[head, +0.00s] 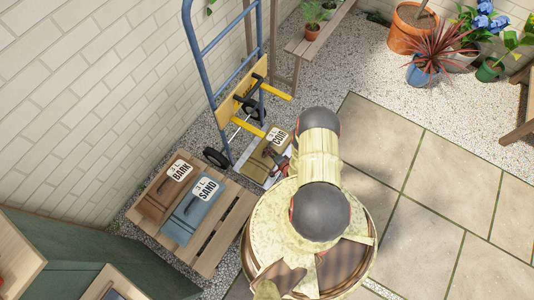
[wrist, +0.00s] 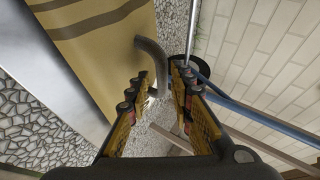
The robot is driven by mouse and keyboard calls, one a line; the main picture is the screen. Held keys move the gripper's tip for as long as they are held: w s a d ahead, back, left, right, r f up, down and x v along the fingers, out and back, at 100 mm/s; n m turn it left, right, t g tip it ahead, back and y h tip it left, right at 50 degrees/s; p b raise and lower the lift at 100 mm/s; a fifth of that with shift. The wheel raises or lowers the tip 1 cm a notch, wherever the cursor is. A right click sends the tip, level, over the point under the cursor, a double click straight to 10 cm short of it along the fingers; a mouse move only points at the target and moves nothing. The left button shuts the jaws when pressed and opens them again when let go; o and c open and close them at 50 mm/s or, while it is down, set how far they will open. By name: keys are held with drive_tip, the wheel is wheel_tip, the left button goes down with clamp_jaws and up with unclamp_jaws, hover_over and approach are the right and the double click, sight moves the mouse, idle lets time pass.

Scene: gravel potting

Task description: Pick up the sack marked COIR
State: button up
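The sack marked COIR (head: 266,155) is tan with a white label and lies on the pale base plate of the hand truck (head: 208,70). My arm partly hides its right side. In the wrist view the sack (wrist: 100,45) fills the upper left, tan with brown stripes. A curved grey-brown handle (wrist: 151,55) stands at its edge and reaches between the fingertips of my gripper (wrist: 157,88). The two fingers are apart, one on each side of the handle, with gaps visible. In the head view my gripper is mostly hidden behind my arm.
Brown BARK (head: 160,200) and blue-grey SAND (head: 187,218) sacks lie on a wooden pallet (head: 221,238) to the left. The brick wall (head: 85,95) stands behind. Blue hand truck rails (wrist: 255,115) are close to my gripper. Paving (head: 430,190) at right is clear.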

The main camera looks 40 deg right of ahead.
drive_tip(key=b+x, duration=0.1)
drive_tip(key=x, duration=0.3)
drive_tip(key=shift+w+f+b, duration=0.1)
drive_tip(key=shift+w+b, duration=0.05)
drive_tip(key=shift+b, duration=0.25)
drive_tip(key=shift+d, duration=0.1)
drive_tip(key=shift+c, duration=1.1)
clamp_jaws()
